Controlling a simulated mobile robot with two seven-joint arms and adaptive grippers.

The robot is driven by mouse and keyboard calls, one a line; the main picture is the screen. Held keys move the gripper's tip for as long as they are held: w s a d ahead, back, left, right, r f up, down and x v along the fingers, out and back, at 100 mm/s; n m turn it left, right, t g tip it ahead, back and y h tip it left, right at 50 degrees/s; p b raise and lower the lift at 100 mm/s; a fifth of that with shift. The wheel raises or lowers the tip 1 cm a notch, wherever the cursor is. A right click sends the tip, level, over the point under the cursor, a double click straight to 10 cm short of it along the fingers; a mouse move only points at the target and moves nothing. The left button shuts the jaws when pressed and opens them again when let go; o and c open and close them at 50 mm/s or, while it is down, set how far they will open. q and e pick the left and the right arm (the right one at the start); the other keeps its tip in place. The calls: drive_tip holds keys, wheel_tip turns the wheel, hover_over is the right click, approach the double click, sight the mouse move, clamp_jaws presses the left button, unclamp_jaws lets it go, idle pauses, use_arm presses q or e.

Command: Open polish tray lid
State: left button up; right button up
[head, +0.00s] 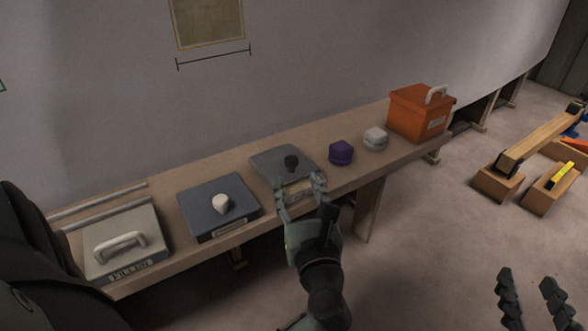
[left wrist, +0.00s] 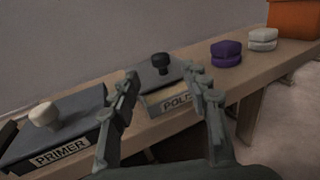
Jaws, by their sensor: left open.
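The polish tray (head: 299,189) stands on the bench in the middle of the head view. My left gripper (head: 301,184) is open at the tray's front edge, one finger on each side of the label. The knob (left wrist: 160,61) shows beyond the fingertips, not gripped; contact with the tray cannot be told. My right gripper (head: 531,282) is open and empty at lower right, over the floor.
The primer tray (head: 232,228) with a white knob and the filler tray (head: 150,260) with a white handle stand to the left. A purple block (head: 341,153), a pale block (head: 375,139) and an orange box (head: 415,117) stand to the right. The wall rises behind the bench.

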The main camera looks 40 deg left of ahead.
use_arm(q)
drive_tip(key=shift+v, duration=1.65)
drive_tip(key=shift+c, duration=0.2)
